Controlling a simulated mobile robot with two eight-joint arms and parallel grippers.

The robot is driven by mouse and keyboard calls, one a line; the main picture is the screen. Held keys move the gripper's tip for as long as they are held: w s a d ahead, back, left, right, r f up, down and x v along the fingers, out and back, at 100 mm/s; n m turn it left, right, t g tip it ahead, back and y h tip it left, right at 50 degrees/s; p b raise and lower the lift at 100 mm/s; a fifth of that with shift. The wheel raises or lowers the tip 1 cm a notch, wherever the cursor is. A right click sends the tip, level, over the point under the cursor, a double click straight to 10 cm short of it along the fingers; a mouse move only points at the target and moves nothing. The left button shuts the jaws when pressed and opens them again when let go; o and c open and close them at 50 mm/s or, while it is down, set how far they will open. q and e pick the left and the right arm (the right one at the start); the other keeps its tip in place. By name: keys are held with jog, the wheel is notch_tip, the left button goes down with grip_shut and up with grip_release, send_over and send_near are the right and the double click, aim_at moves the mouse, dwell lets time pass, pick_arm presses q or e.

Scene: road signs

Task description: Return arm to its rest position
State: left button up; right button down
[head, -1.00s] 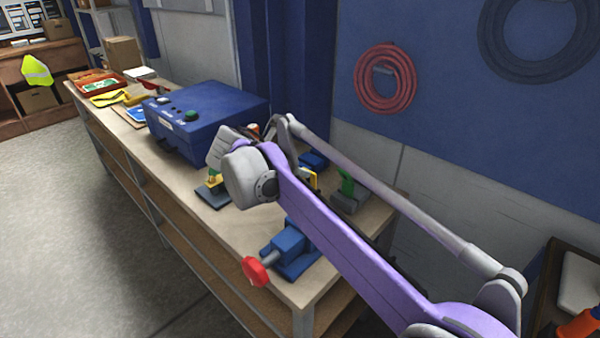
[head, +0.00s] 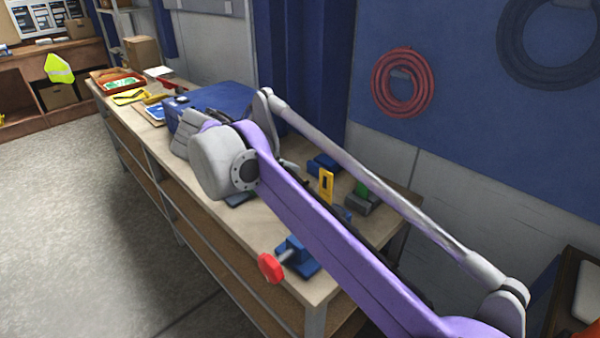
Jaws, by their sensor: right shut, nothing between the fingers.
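My right arm (head: 315,235), purple and grey, reaches in from the lower right and extends over the workbench. Its thick grey joint is at the near end of the blue box. My right gripper (head: 187,138) is beyond that joint, mostly hidden by it; it is shut with nothing held. It appears in front of the blue box, and I cannot tell how high above the bench it is. My left gripper is not in view.
The wooden workbench (head: 258,228) carries a blue box (head: 215,97), a blue vise with a red knob (head: 270,267), a yellow part (head: 326,186) and a red tray (head: 121,85). A red hose (head: 401,82) hangs on the wall. The floor at left is clear.

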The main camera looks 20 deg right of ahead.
jog(key=s+a+f+m+y, duration=0.1)
jog(key=s+f+m+y, duration=0.2)
jog(key=s+f+m, duration=0.4)
jog(key=s+a+f+m+t+y, duration=0.1)
jog(key=s+a+f+m+y, duration=0.1)
jog(key=s+f+m, duration=0.5)
jog(key=s+a+f+m+t+y, duration=0.1)
jog(key=s+f+m+y, duration=0.3)
jog(key=s+f+m, duration=0.4)
notch_tip(320, 180, down, 7)
jog(key=shift+s+a+r+y, duration=0.15)
jog(key=shift+s+a+y, duration=0.15)
jog(key=shift+s, duration=0.35)
